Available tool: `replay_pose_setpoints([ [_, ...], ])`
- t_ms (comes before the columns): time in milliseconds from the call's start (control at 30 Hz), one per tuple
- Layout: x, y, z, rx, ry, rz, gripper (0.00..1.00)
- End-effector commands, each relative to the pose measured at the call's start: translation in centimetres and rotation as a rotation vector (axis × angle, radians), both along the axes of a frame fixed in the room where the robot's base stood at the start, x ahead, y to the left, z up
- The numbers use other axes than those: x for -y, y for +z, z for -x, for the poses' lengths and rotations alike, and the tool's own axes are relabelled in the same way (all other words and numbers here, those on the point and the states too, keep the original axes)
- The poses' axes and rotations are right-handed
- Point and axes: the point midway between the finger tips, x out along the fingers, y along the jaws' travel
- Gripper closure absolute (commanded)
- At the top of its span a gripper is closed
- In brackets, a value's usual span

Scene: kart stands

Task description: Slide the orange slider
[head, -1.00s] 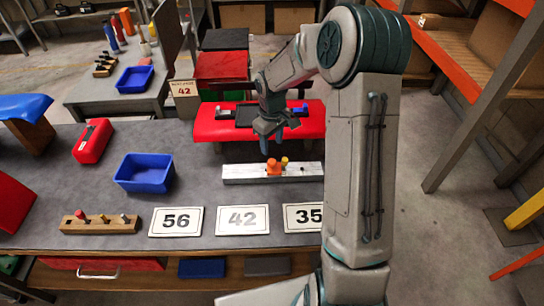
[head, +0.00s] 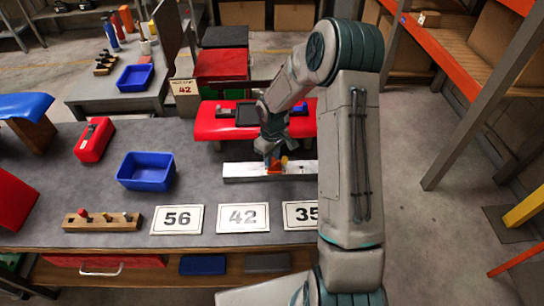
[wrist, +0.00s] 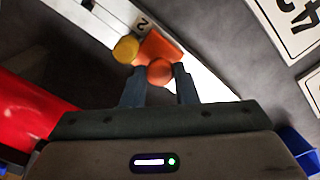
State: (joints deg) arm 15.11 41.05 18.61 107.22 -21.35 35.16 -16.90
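The orange slider (head: 276,168) sits on a long white rail (head: 240,171) on the dark grey table. In the wrist view it shows as an orange block (wrist: 162,47) with a round orange knob (wrist: 160,72). A yellow knob (wrist: 126,49) stands close beside it; it also shows in the head view (head: 284,160). My gripper (head: 271,158) points down at the slider. In the wrist view its two fingers are apart, with the orange knob between the fingertips. Whether they touch the knob is not clear. Part of the rail is hidden behind my arm.
Number plates 56 (head: 177,219), 42 (head: 243,217) and 35 (head: 300,214) lie along the table front. A blue bin (head: 146,171), a red box (head: 94,139) and a wooden peg block (head: 103,221) stand left. A red stand (head: 208,124) is behind the rail.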

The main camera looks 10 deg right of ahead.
Motion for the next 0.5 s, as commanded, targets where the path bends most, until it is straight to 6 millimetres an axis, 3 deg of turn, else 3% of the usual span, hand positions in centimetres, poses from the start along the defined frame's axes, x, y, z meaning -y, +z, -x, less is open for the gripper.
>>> replay_pose_setpoints([
  [233, -0.8, -0.1, -0.2, 0.002, 0.002, 0.000, 1.00],
  [500, -7.0, -0.4, -1.5, 0.005, 0.006, -0.001, 1.00],
])
